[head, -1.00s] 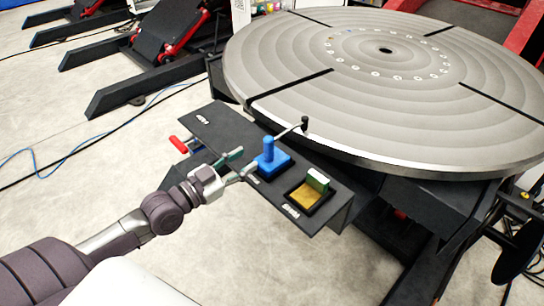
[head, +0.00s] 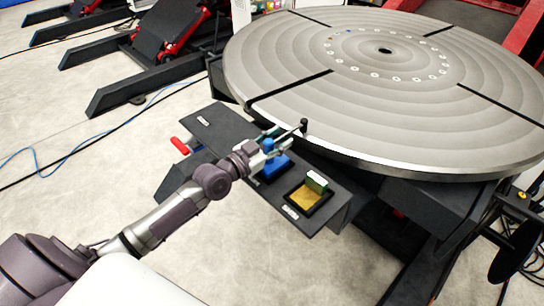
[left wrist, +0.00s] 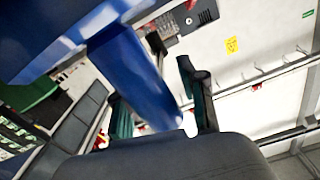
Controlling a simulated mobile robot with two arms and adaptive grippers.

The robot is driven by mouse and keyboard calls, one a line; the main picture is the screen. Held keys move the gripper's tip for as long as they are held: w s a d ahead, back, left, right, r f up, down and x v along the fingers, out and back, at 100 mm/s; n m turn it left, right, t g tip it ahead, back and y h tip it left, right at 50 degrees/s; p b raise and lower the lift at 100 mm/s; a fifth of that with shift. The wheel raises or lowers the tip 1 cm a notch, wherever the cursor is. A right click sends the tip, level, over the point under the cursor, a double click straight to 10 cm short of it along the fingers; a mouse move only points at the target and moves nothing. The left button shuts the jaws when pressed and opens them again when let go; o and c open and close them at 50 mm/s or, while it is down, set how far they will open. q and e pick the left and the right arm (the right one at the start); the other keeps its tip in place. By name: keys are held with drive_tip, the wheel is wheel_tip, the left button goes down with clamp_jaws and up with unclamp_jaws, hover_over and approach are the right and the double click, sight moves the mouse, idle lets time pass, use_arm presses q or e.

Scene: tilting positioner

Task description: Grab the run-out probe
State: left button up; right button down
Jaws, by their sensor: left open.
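The run-out probe (head: 272,170) is a blue block with an upright blue post and a thin arm ending in a black tip (head: 304,124). It stands on the dark shelf beside the round table. My left gripper (head: 277,143) is open at the post's height, and its fingers partly hide the post in the head view. In the left wrist view the blue post (left wrist: 135,75) reaches between the two open fingers (left wrist: 160,110). I cannot tell whether either finger touches it. My right gripper is not in view.
The large round table (head: 300,85) rises close behind the probe.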

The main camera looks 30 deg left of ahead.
use_arm(q)
drive_tip(key=shift+w+d, duration=0.2)
drive_tip(key=shift+w, duration=0.35)
drive_tip(key=shift+s, duration=0.1)
clamp_jaws()
drive_tip(key=shift+r, duration=0.1)
